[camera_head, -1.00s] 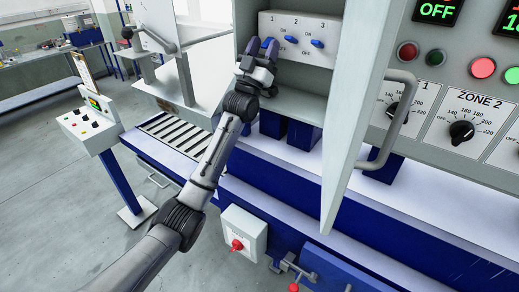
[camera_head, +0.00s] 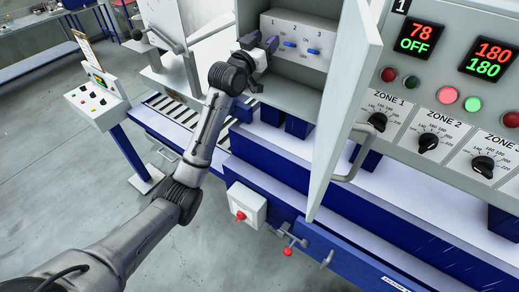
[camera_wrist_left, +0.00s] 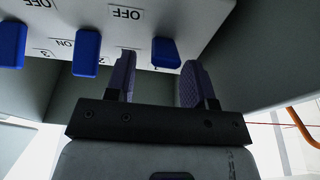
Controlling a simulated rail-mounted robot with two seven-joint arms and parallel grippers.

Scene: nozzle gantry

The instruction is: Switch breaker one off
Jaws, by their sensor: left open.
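The grey breaker box (camera_head: 297,27) stands inside the open cabinet, with blue levers numbered 1, 2 and 3. In the head view, my left gripper (camera_head: 262,42) is at the box's left end and hides the breaker one lever. The levers of breaker two (camera_head: 289,44) and breaker three (camera_head: 314,50) show clear to its right. In the left wrist view, text is upside down and the breaker one lever (camera_wrist_left: 166,52) is at the right. My open left fingers (camera_wrist_left: 158,78) are on either side of that lever's end; contact cannot be told. My right gripper is out of view.
The open cabinet door (camera_head: 345,95), with a handle (camera_head: 350,155), stands to the right of the left gripper. Beyond it is the zone panel with knobs (camera_head: 428,141) and displays.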

